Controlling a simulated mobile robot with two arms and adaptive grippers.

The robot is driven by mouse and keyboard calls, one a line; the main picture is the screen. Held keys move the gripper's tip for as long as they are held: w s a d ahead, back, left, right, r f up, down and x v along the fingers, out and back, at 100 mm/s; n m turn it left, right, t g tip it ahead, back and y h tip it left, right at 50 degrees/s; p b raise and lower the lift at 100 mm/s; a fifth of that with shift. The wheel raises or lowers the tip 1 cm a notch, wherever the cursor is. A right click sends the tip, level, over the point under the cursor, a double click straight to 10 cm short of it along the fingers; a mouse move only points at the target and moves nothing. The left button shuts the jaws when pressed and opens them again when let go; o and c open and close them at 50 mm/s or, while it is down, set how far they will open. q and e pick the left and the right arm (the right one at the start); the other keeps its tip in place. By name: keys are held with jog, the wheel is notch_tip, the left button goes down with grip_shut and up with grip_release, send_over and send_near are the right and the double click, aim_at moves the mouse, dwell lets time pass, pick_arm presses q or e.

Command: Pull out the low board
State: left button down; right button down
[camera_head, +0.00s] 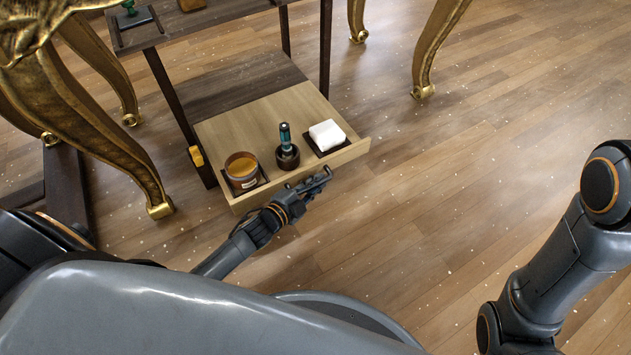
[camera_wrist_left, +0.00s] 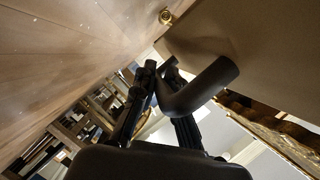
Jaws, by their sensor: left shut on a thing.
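The low board (camera_head: 227,130) is a light wooden pull-out shelf in the dark stand, and it sticks out from under the darker fixed part. On it are an amber jar (camera_head: 242,171), a dark holder with a green-handled tool (camera_head: 287,150) and a white block on a dark tray (camera_head: 327,135). My left gripper (camera_head: 318,184) is at the board's front edge. In the left wrist view its fingers (camera_wrist_left: 160,85) are shut around a dark curved handle (camera_wrist_left: 205,88) on the board's front (camera_wrist_left: 260,45). My right gripper is out of view; only my right arm shows.
Gilded curved legs stand at the left (camera_head: 105,150) and at the back right (camera_head: 434,50). The stand's upper shelf (camera_head: 205,18) holds small items. A yellow piece (camera_head: 196,156) sits on the stand's left post. The wooden floor (camera_head: 440,190) in front and right is clear.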

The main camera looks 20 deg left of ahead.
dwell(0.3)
pick_arm(q)
jog(key=c, duration=1.4)
grip_release()
jog(key=shift+o, duration=0.2)
jog(key=shift+s, duration=0.1)
jog(key=v, duration=1.2)
jog(key=shift+f, duration=0.1)
